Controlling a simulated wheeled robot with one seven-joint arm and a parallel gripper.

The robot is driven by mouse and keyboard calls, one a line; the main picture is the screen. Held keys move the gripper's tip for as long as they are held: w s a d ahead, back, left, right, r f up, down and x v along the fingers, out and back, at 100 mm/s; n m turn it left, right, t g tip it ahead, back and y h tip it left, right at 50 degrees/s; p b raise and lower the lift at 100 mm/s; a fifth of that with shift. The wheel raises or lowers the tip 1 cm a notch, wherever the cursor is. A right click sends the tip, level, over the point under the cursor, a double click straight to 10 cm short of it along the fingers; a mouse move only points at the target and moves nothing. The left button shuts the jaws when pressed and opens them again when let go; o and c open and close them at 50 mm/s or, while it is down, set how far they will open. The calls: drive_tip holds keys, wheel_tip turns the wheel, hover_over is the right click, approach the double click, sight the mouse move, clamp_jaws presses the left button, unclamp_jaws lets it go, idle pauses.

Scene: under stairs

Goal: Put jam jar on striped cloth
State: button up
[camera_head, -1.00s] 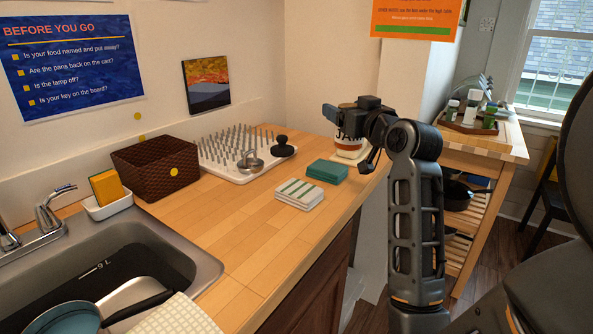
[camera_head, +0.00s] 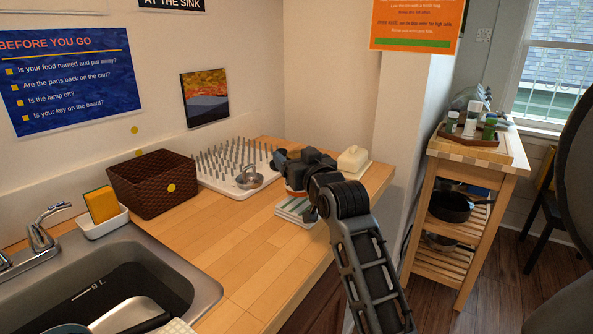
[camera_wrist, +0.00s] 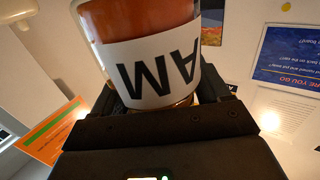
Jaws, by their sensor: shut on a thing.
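The jam jar (camera_wrist: 150,65) fills the top of the wrist view, with red-orange contents and a white label whose letters "AM" appear upside down. My gripper (camera_head: 288,170) is shut on it. In the head view the jar is mostly hidden behind my gripper; a reddish bit of it (camera_head: 293,190) shows just below. The striped cloth (camera_head: 293,212), folded, white with green-grey stripes, lies on the wooden counter directly below the jar in the picture. My gripper and wrist cover part of it. I cannot tell whether the jar touches the cloth.
A cream butter dish (camera_head: 353,158) stands behind my wrist at the counter's right end. A pegged drying rack (camera_head: 225,178) holding a metal item and a brown basket (camera_head: 150,190) stand along the wall. The sink (camera_head: 190,262) is at left. The front counter (camera_head: 240,260) is clear.

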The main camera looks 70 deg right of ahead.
drive_tip(key=shift+f, duration=1.55)
drive_tip(key=shift+f, duration=0.1)
drive_tip(key=shift+f, duration=0.1)
drive_tip(key=o, duration=1.6)
drive_tip(key=shift+s, duration=0.1)
drive_tip(key=shift+b+v, duration=0.75)
drive_tip(key=shift+v, duration=5.25)
